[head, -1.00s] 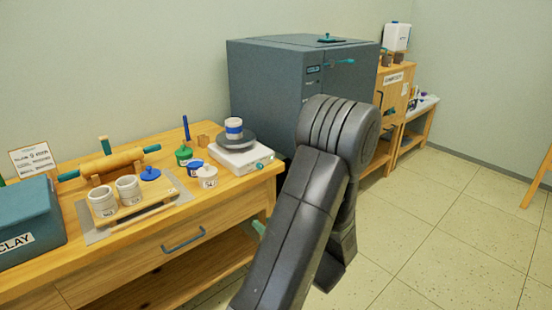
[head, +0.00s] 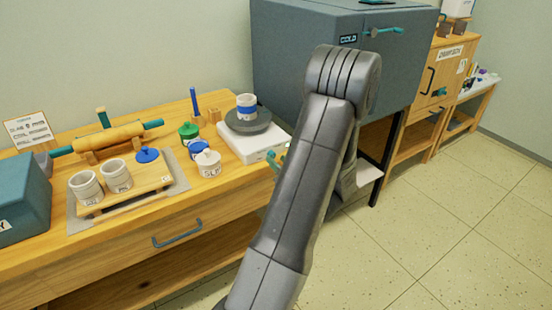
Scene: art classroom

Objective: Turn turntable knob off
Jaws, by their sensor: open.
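The turntable has a white base (head: 240,146) and a dark round wheel head (head: 247,121). It stands at the right end of the wooden bench in the head view. A white cup with a blue band (head: 247,105) stands on the wheel head. My gripper (head: 279,157) shows only as small green finger parts at the front right corner of the base, beside my arm. It is open. The knob is on that same front side, close to the fingers; I cannot tell it clearly from them or whether they touch it. My arm hides the rest of the gripper.
Left of the turntable are small lidded jars (head: 208,163), a board with two cups (head: 127,188), and a rolling pin (head: 110,139). The tiled floor at right is clear.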

